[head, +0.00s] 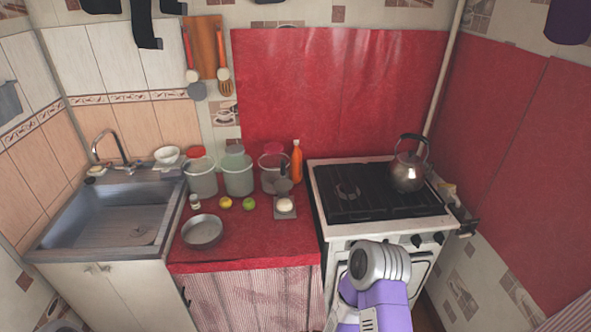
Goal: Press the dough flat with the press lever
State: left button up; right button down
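A small grey press (284,188) stands at the back right of the red counter, close to the stove. A pale round lump of dough (285,204) lies on its base, looking rounded. A dark upright part, which looks like the press lever (283,168), rises behind the dough; it is small and its exact position is hard to tell. A purple and grey arm link of mine reaches up in front of the stove, apart from the press. I see no gripper fingers in the head view.
A metal bowl (202,231), a yellow fruit (225,203), a green fruit (249,204) and a small white jar (194,202) stand left of the press. Lidded containers (238,175) and an orange bottle (297,162) stand behind. A kettle (409,172) sits on the stove (345,208).

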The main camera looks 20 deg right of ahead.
aim_at(283, 185)
jog(key=z, duration=0.95)
jog(key=i, duration=0.75)
jog(key=u, duration=0.3)
